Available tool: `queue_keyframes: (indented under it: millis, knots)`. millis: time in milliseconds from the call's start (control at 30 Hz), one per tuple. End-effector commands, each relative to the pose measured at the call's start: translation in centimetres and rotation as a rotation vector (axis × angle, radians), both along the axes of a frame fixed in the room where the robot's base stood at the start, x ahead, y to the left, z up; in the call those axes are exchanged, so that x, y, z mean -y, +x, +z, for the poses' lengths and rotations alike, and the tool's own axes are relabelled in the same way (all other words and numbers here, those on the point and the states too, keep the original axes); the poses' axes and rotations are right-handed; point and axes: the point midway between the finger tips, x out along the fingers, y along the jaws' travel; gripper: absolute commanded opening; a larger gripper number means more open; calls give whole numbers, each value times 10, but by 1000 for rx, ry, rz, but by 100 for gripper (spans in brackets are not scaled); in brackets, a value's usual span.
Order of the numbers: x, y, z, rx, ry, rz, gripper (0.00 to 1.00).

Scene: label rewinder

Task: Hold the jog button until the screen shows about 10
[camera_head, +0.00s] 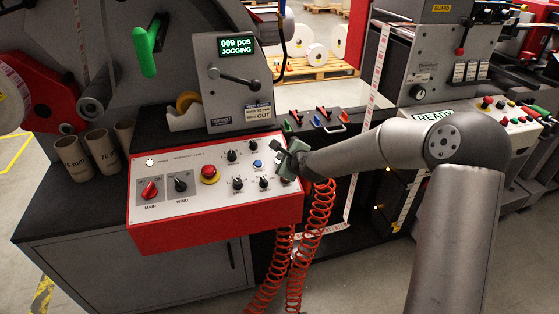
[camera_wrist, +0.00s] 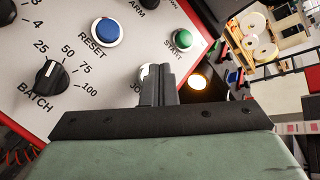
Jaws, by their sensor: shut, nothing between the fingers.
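The screen (camera_head: 237,46) on the grey machine panel reads "009 pcs JOGGING" in green. The jog button (camera_wrist: 144,72) is a pale button on the sloped control panel, mostly hidden behind my fingertips, with part of its "JO" label showing. My gripper (camera_wrist: 158,82) is shut and empty, with its fingertips over the jog button; in the head view my gripper (camera_head: 285,160) is at the right side of the control panel. The fingers seem to touch the button, but the contact itself is hidden.
Around my fingers are the blue reset button (camera_wrist: 107,32), the green start button (camera_wrist: 182,38) and the batch knob (camera_wrist: 49,75). A red emergency stop (camera_head: 209,173) sits further left on the panel. Red coiled hoses (camera_head: 318,212) hang beside the panel under my arm.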

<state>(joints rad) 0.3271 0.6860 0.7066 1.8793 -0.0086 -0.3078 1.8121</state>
Motion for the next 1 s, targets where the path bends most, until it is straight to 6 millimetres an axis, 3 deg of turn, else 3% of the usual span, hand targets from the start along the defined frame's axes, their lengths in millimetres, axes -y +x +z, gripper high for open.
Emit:
queue_keyframes:
  millis: [1000]
  knots:
    - [2,-4,18,-1,0,-1,0]
